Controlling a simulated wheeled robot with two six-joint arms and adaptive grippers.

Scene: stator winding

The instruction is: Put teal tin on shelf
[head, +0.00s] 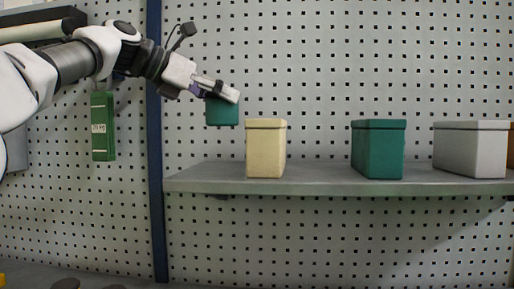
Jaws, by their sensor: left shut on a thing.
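A teal tin (222,112) is held up in front of the pegboard by my left gripper (222,93). The gripper comes in from the upper left and is shut on the tin's upper part, hiding some of its top. The tin is above the left part of the grey shelf (215,178), apart from it, and left of the cream tin. A second, larger-looking teal tin (378,150) stands upright on the shelf, right of its middle. My right gripper is not in view.
A cream tin (266,150) stands on the shelf near the held tin. A light grey tin (470,150) and part of an orange one (511,146) stand at the right. Shelf room is free at its left end and between the cream and teal tins. A blue post (155,190) stands left.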

